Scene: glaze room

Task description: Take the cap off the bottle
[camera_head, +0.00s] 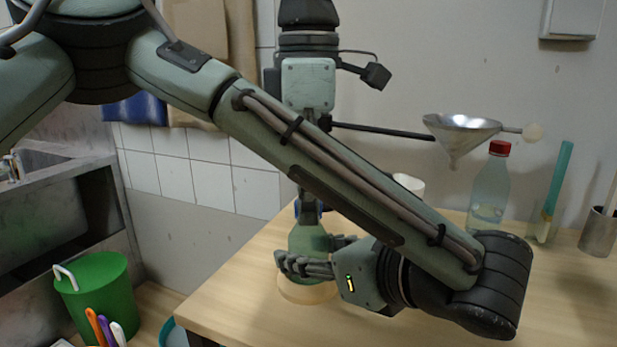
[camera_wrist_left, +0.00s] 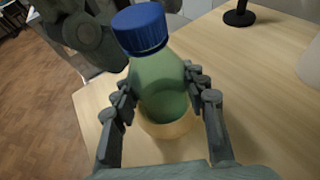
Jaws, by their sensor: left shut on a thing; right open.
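The green bottle (camera_head: 308,238) stands upright on the wooden table, with a round tan part (camera_head: 305,292) at its foot. Its blue ribbed cap (camera_wrist_left: 140,28) is on the neck in the left wrist view, where the bottle body (camera_wrist_left: 160,92) also shows. My left gripper (camera_head: 308,262) is shut on the bottle's body, a finger on each side, below the cap. My right gripper (camera_head: 309,200) comes straight down from above and is open at the height of the cap, largely hiding it in the head view. In the wrist view it shows just behind the cap (camera_wrist_left: 95,38).
A metal funnel (camera_head: 460,130) on a stand arm, a clear bottle with a red cap (camera_head: 490,190), a white cup (camera_head: 410,185), a glass with a teal tool (camera_head: 545,225) and a metal cup (camera_head: 598,235) are at the back right. A green bucket (camera_head: 95,298) is lower left.

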